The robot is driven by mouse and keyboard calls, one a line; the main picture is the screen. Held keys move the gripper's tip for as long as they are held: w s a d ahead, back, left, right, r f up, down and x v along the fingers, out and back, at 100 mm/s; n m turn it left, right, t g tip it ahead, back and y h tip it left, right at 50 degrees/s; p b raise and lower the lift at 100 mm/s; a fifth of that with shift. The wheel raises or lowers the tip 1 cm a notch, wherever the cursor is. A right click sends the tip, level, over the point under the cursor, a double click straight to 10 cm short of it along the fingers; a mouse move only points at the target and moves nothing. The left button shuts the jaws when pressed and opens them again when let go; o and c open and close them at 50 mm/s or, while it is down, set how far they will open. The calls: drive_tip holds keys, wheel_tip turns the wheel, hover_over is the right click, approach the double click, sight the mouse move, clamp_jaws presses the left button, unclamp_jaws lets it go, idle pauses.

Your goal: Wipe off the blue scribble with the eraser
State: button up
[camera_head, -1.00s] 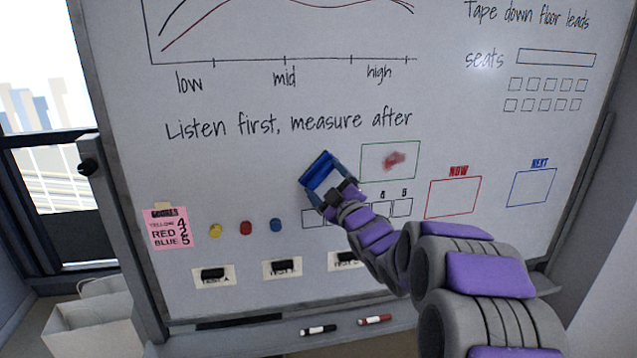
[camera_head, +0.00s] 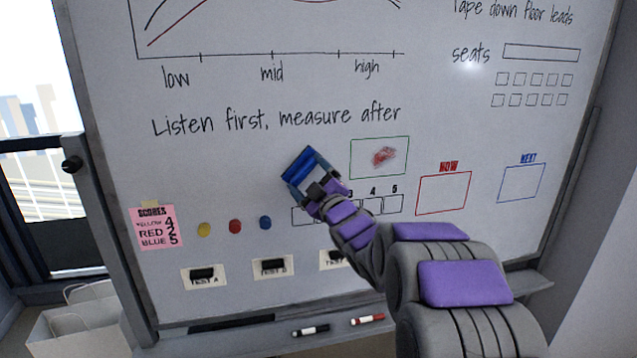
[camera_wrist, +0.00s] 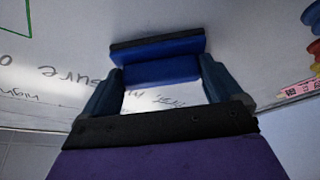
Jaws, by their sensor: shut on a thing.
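My gripper (camera_head: 308,176) is shut on a blue eraser (camera_head: 299,163) with a dark pad. It holds the eraser at the whiteboard (camera_head: 240,170), below the line "Listen first, measure after" and left of a green box (camera_head: 351,160). In the wrist view the eraser (camera_wrist: 160,70) sits between both fingers, its dark pad towards the board. I cannot tell whether the pad touches the board. No blue scribble shows; the board just behind the eraser and gripper is hidden. A red smudge (camera_head: 384,155) is inside the green box.
Yellow (camera_head: 204,230), red (camera_head: 235,226) and blue (camera_head: 265,222) magnets sit lower left, beside a pink score note (camera_head: 157,228). Numbered boxes are partly behind my gripper. Black (camera_head: 311,330) and red (camera_head: 367,320) markers lie on the tray below.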

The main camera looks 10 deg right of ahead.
drive_tip(key=shift+a, duration=0.3)
drive_tip(key=shift+s+f+b, duration=0.25)
drive_tip(key=shift+s+b, duration=0.05)
drive_tip(key=shift+b, duration=0.05)
drive_tip(key=shift+s+r+b, duration=0.2)
drive_tip(key=shift+s+b, duration=0.6)
drive_tip(key=shift+s, duration=1.75)
drive_tip(key=s, duration=0.3)
drive_tip(key=shift+b, duration=0.3)
